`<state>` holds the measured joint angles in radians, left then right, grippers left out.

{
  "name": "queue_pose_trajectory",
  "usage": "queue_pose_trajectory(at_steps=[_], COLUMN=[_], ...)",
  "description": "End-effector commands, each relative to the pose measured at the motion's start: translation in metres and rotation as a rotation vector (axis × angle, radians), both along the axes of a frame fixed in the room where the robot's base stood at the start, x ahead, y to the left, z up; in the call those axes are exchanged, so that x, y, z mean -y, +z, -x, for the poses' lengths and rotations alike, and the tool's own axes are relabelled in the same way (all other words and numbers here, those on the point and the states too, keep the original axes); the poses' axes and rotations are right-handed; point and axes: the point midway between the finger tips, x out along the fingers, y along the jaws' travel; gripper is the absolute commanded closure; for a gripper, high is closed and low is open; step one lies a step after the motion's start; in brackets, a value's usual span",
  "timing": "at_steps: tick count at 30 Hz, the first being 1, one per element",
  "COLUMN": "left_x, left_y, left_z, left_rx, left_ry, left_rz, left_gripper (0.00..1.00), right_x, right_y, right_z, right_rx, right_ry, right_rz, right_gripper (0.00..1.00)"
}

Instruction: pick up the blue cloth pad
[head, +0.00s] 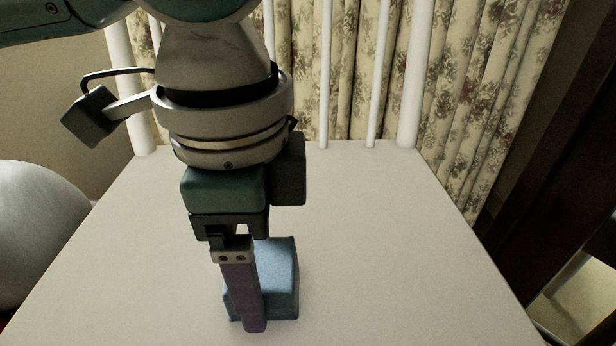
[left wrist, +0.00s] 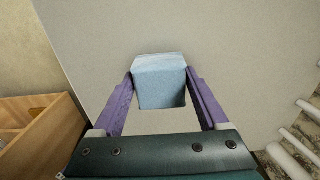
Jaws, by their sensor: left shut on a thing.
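The blue cloth pad (head: 278,280) is a light blue block at the white seat's front middle in the head view. My left gripper (head: 252,325) comes down over it from above, and one purple finger hides part of the pad. In the left wrist view the pad (left wrist: 160,82) sits between the two purple fingertips of my left gripper (left wrist: 160,80), which touch its sides. The gripper is shut on the pad. I cannot tell whether the pad rests on the seat or is slightly above it. My right gripper is not in view.
The white chair seat (head: 390,230) is otherwise bare around the pad. White back bars (head: 410,75) rise at its far edge, before a flowered curtain (head: 490,90). A white rounded object (head: 35,235) stands at the left. A wooden box (left wrist: 38,128) shows in the left wrist view.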

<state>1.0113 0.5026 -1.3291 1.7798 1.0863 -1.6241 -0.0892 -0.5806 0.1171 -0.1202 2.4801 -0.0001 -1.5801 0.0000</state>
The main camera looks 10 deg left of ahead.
Motion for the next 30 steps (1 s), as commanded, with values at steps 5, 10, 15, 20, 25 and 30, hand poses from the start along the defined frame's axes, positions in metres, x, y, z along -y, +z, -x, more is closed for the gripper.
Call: queue_pose_trajectory(at_steps=[5, 10, 15, 20, 25, 30], left_x=[0.000, 0.000, 0.000, 0.001, 0.001, 0.001], left_y=[0.018, 0.055, 0.111, 0.155, 0.185, 0.199], left_z=[0.000, -0.001, -0.001, -0.001, 0.000, 0.000], left_rx=[0.001, 0.002, 0.004, 0.003, 0.002, 0.001], left_ry=[0.000, 0.000, 0.000, 0.000, -0.001, 0.000], left_rz=[0.001, 0.001, 0.002, 0.002, 0.002, 0.002], left_gripper=[0.87, 0.87, 0.87, 0.87, 0.87, 0.87], right_x=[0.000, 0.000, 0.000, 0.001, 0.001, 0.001], right_y=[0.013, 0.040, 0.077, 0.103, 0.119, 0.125], right_z=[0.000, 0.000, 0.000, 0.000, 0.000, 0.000], right_rx=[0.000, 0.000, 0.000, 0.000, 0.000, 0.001], right_ry=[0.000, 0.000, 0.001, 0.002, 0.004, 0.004], right_rz=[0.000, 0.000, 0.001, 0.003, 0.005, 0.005], right_gripper=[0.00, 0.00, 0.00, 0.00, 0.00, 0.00])
